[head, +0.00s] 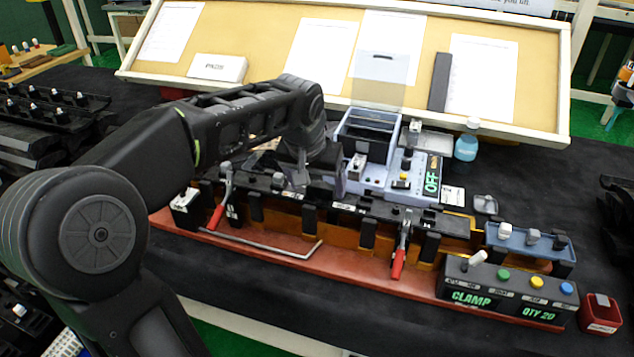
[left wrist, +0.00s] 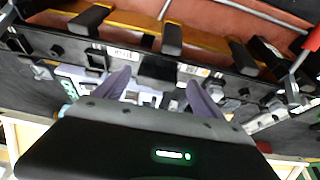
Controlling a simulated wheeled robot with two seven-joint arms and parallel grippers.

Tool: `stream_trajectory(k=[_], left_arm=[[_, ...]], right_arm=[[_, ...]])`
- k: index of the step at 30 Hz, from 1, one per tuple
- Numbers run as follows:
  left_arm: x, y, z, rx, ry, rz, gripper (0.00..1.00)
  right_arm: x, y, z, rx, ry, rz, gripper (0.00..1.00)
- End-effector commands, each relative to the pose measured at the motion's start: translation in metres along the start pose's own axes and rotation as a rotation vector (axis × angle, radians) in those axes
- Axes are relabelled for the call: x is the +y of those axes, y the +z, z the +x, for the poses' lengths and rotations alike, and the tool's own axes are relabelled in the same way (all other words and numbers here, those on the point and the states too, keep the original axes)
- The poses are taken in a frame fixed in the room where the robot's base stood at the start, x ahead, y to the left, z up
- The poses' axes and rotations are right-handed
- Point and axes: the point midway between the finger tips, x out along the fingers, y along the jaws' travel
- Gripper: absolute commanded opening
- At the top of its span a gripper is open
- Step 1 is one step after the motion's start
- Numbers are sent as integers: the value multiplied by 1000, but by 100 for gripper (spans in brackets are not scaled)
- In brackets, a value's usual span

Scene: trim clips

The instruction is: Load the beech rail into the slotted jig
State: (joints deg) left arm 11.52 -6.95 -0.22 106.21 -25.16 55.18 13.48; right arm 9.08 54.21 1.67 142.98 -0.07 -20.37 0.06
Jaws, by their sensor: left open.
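The slotted jig (head: 345,204) is a long black bar with black posts on a red base. An orange-brown wooden strip (head: 373,238) shows behind the posts; it also shows in the left wrist view (left wrist: 130,19). I cannot tell whether this strip is the beech rail, and no other rail is clear. My left gripper (head: 318,178) is open over the back edge of the jig's black bar. In the left wrist view its two fingers (left wrist: 160,92) are spread, with no rail visible between them. My right gripper is not in view.
Red-handled clamps (head: 222,203) (head: 400,250) stand on the jig. A bent metal rod (head: 270,246) lies along its front. A control box (head: 508,290) reading CLAMP and a red box (head: 600,314) are at right. A blue-grey machine (head: 371,140) and a bottle (head: 467,143) stand behind.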

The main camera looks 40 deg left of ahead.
Motion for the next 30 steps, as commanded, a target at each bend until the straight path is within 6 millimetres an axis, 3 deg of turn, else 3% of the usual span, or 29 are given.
stream_trajectory(k=[8,21,30], left_arm=[[0,0,-10,1,0,0,80],[0,0,-73,1,1,0,80],[0,0,-78,0,0,0,80]], right_arm=[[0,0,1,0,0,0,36],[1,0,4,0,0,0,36],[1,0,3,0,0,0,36]])
